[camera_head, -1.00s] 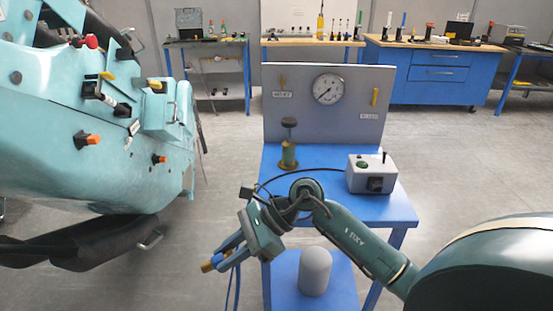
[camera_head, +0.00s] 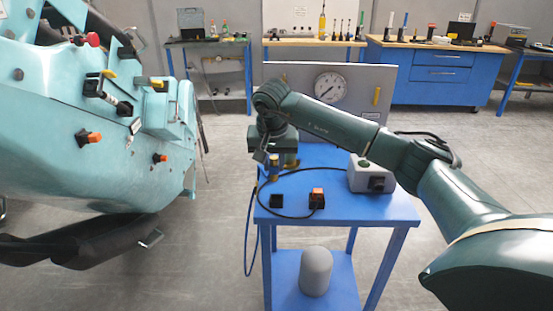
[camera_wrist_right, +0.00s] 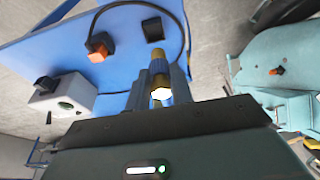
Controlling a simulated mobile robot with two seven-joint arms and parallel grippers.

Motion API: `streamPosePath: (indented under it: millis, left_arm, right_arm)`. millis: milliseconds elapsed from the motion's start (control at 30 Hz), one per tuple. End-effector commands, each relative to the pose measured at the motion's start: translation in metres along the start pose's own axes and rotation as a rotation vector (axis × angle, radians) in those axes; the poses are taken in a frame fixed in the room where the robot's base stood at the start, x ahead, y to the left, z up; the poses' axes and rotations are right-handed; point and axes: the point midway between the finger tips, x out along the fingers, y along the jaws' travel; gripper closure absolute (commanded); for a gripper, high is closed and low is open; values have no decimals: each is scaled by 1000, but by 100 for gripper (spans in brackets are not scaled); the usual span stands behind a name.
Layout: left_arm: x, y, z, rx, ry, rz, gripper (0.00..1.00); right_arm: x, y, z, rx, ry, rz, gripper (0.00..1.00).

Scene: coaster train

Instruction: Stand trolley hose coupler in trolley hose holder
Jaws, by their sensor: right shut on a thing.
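The trolley hose coupler, a small brass piece (camera_wrist_right: 158,58), is between the blue-grey fingers of my right gripper (camera_wrist_right: 160,82), which is shut on it. In the head view my right gripper (camera_head: 273,168) points down above the left part of the blue trolley top, and the coupler is mostly hidden by it. A blue hose (camera_head: 248,232) hangs down at the trolley's left side. A small black block (camera_head: 277,201) near the trolley's front left edge looks like the hose holder. The coupler is above and apart from it. My left gripper is not in view.
The blue trolley (camera_head: 345,207) carries a black-and-orange connector (camera_head: 316,199) on a black cable and a grey control box (camera_head: 366,176). A panel with a gauge (camera_head: 330,87) stands at its back. The teal coaster car (camera_head: 100,150) is at the left, with floor between.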

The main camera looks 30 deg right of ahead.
Motion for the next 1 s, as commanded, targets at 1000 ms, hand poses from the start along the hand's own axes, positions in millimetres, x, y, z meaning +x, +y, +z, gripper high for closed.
streamPosePath:
  millis: [1000]
  left_arm:
    - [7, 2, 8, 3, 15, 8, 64]
  right_arm:
    - [26, 6, 1, 2, 20, -3, 100]
